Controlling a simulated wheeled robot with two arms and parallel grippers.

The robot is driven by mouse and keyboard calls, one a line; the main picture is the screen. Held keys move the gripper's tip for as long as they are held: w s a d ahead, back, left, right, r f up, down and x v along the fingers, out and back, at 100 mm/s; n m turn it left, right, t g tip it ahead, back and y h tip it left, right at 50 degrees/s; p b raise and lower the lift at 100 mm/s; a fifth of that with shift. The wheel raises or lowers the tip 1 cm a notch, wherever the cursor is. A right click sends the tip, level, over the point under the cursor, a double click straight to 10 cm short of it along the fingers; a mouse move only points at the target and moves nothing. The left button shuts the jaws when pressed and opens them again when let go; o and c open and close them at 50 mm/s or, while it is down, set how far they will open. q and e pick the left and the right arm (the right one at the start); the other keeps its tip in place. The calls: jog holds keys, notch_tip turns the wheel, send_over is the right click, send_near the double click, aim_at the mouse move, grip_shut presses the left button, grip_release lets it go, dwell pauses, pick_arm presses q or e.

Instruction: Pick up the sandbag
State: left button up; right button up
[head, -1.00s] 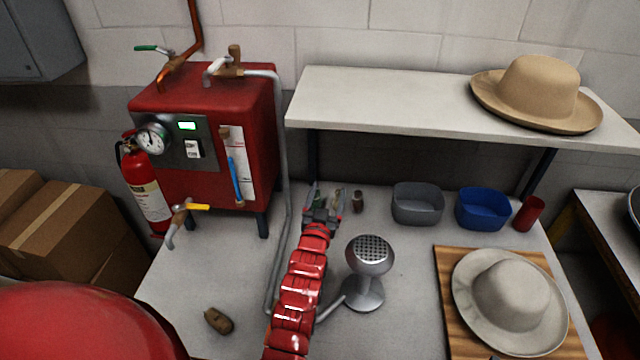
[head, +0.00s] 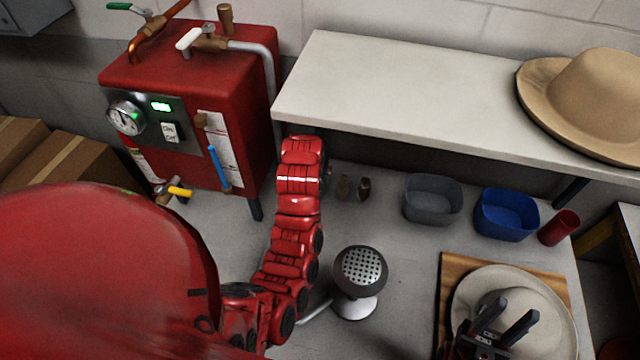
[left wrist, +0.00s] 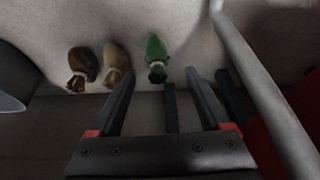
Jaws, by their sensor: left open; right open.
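Three small sandbags lie on the table under the shelf. In the left wrist view they are a green one (left wrist: 156,50), a tan one (left wrist: 117,62) and a dark brown one (left wrist: 82,66). My left gripper (left wrist: 162,72) is open and empty, with the green bag just beyond and between its fingertips. In the head view the tan bag (head: 343,188) and the brown bag (head: 364,188) show right of my left arm, which hides its gripper and the green bag. My right gripper (head: 514,313) is open above the pale hat (head: 558,318).
The shelf (head: 400,90) with a tan hat (head: 590,100) overhangs the bags. A red boiler (head: 190,75) and its pipe stand left of my left arm. A grey bin (head: 432,205), blue bin (head: 505,218), red cup (head: 558,228) and perforated steamer head (head: 358,275) stand on the table.

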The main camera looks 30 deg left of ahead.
pick_arm(q)
jog(key=p+x, duration=0.1)
jog(key=x, duration=0.2)
jog(key=shift+w, duration=0.2)
jog(key=shift+w+f+p, duration=0.1)
jog(key=shift+f+p, duration=0.2)
jog(key=shift+p, duration=0.2)
jog(key=p+x, duration=0.2)
jog(key=x, duration=0.1)
jog(key=shift+d+f, duration=0.15)
jog(key=shift+f, duration=0.15)
jog(key=shift+w+f, duration=0.25)
jog(key=shift+f, duration=0.3)
grip_shut()
